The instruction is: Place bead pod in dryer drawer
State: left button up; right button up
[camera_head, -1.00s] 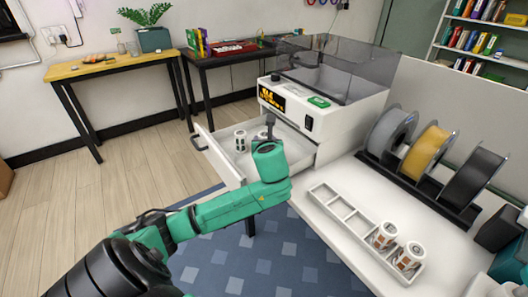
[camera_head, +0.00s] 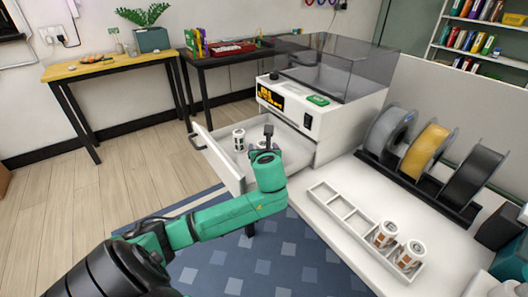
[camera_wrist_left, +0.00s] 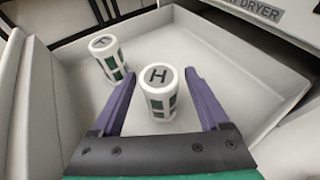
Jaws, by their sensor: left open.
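The dryer drawer (camera_head: 222,160) is pulled out of the white dryer (camera_head: 322,122). Two white bead pods with green windows stand upright in it. One pod (camera_head: 239,140) shows clearly in the head view, and also behind and left in the wrist view (camera_wrist_left: 108,58). The other pod, with an H on its lid (camera_wrist_left: 158,92), stands between the spread purple fingers of my left gripper (camera_wrist_left: 160,76). That gripper is open, with a gap beside the pod. In the head view my left gripper (camera_head: 265,147) hides most of this pod. My right gripper is out of view.
A white sectioned tray (camera_head: 338,209) on the bench holds two pods with orange-brown markings (camera_head: 385,234) at its near end; its other sections are empty. A rack of filament spools (camera_head: 426,152) stands behind it. The drawer's front wall and sides surround my left gripper.

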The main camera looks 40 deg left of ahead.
pick_arm(q)
jog(key=p+v, duration=0.1)
jog(key=v, duration=1.1)
jog(key=shift+d, duration=0.1)
jog(key=shift+w, duration=0.1)
